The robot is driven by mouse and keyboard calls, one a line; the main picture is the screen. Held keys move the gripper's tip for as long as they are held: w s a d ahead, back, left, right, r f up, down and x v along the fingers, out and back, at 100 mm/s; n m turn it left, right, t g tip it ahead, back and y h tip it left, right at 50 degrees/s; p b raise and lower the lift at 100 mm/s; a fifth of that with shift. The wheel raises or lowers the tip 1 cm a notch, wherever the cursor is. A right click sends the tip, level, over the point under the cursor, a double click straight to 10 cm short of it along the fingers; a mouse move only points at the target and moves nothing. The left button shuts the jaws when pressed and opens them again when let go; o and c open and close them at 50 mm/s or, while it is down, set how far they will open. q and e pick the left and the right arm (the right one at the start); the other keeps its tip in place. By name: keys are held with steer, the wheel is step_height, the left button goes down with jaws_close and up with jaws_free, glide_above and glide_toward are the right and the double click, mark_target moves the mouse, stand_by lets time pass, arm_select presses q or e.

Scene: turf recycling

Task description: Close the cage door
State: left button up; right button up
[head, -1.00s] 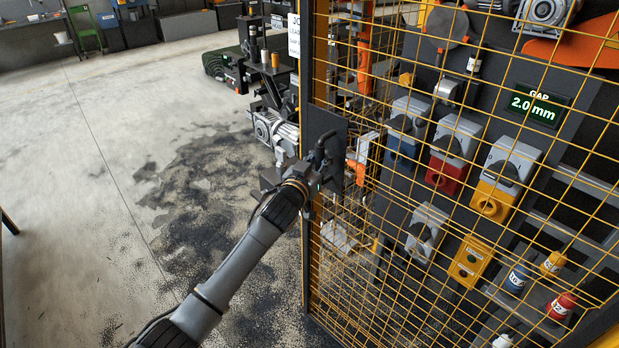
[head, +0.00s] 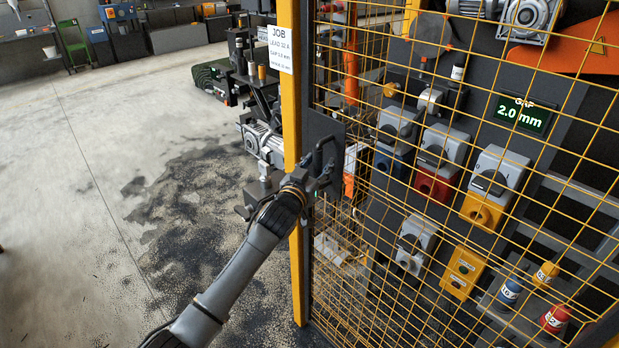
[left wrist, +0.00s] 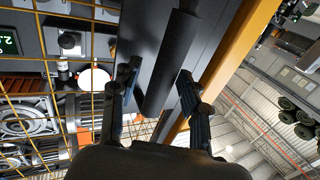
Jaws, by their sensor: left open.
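The cage door (head: 400,232) is a yellow wire-mesh panel with a dark edge, filling the right of the head view. A black bar handle (head: 325,150) stands out from a dark plate (head: 318,128) on its edge. The door's edge appears beside the yellow post (head: 291,100); I cannot tell whether a gap remains. My left gripper (head: 314,182) is at the handle. In the left wrist view, the handle bar (left wrist: 172,60) lies between the open fingers of my left gripper (left wrist: 160,84), apparently not clamped. My right gripper is out of view.
Machinery (head: 262,143) stands beyond the post. The stained concrete floor (head: 90,200) at left is mostly open.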

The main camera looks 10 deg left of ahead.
arm_select(q)
steer(key=s+a, duration=0.1)
steer(key=s, duration=1)
steer(key=shift+a, duration=0.35)
steer(key=shift+f, duration=0.15)
